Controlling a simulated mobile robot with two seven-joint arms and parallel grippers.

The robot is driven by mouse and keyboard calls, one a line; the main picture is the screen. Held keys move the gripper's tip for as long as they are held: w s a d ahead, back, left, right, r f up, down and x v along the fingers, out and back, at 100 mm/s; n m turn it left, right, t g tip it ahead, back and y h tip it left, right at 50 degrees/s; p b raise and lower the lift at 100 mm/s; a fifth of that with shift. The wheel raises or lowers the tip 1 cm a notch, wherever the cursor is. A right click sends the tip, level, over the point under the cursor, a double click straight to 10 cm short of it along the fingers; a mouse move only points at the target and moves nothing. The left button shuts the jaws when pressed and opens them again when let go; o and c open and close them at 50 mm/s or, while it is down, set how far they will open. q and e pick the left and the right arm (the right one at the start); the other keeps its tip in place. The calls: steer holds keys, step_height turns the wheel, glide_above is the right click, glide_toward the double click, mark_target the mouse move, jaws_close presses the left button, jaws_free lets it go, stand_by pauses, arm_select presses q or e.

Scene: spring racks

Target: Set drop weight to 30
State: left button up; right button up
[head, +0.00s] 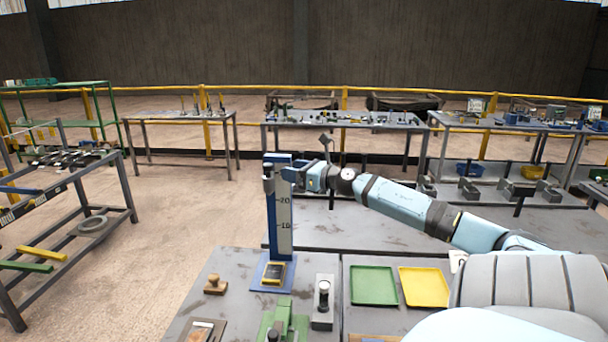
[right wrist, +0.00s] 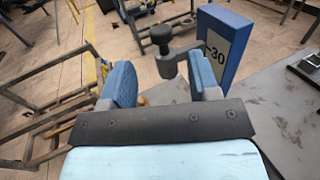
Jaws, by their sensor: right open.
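The drop weight tester (head: 284,215) is a tall blue post with a pale scale marked 10 and 20, standing on a blue base. The right wrist view shows the 30 mark on its scale plate (right wrist: 217,52). The dark grey drop weight (right wrist: 165,52) has a round knob on top and a side arm towards the post. It sits high on the post, near the 30 mark; its exact reading is unclear. My right gripper (head: 312,178) is at the post's top. In the right wrist view its open fingers (right wrist: 162,82) stand either side of the weight, with visible gaps. My left gripper is out of view.
A green tray (head: 374,285) and a yellow tray (head: 424,286) lie on the bench right of the post. A wooden-handled stamp (head: 215,284), a grey block with a knob (head: 323,300) and a green fixture (head: 284,322) stand near the base.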

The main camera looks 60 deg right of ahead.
steer(key=shift+s+d, duration=0.1)
steer(key=shift+s, duration=1.4)
